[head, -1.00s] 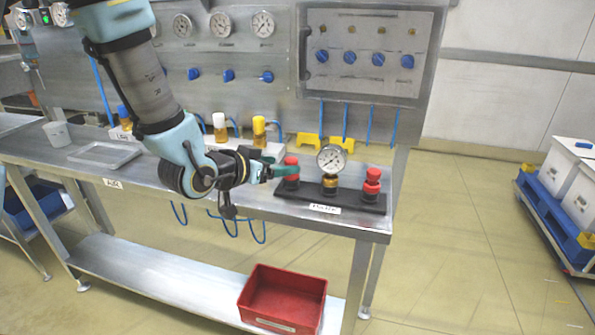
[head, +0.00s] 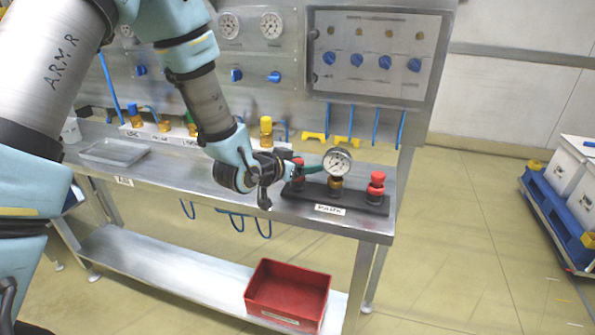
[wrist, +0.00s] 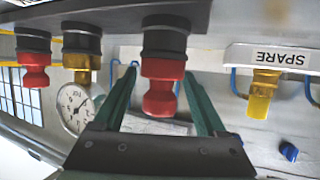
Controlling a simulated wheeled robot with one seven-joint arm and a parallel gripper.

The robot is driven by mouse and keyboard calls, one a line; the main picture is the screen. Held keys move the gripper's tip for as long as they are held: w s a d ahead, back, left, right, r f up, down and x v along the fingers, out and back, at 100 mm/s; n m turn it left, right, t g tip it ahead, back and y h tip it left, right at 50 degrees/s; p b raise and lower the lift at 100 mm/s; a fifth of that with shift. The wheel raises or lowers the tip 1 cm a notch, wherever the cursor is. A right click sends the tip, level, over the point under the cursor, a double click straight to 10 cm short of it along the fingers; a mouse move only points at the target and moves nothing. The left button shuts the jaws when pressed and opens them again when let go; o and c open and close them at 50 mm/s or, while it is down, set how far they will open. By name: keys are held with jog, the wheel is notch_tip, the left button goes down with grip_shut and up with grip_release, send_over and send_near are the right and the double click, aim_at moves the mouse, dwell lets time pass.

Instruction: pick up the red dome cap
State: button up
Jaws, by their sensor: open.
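Two red dome caps sit on black bases on a dark rack (head: 345,203) at the bench's right end, with a gauge (head: 337,161) on a brass fitting between them. My gripper (head: 304,168) is at the left red cap (head: 298,163), which it partly hides in the head view. The right red cap (head: 377,183) stands clear. In the upside-down wrist view, the nearer red cap (wrist: 162,98) lies between my two open green fingers (wrist: 160,80), with gaps on both sides. The other red cap (wrist: 35,77) and the gauge (wrist: 73,108) are to its left.
A block labelled SPARE (wrist: 268,57) with a yellow-capped fitting (wrist: 261,100) is beside the rack. A panel with blue knobs (head: 371,55) stands behind the bench. A red bin (head: 288,290) is on the lower shelf.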

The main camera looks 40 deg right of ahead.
grip_shut()
dwell(0.4)
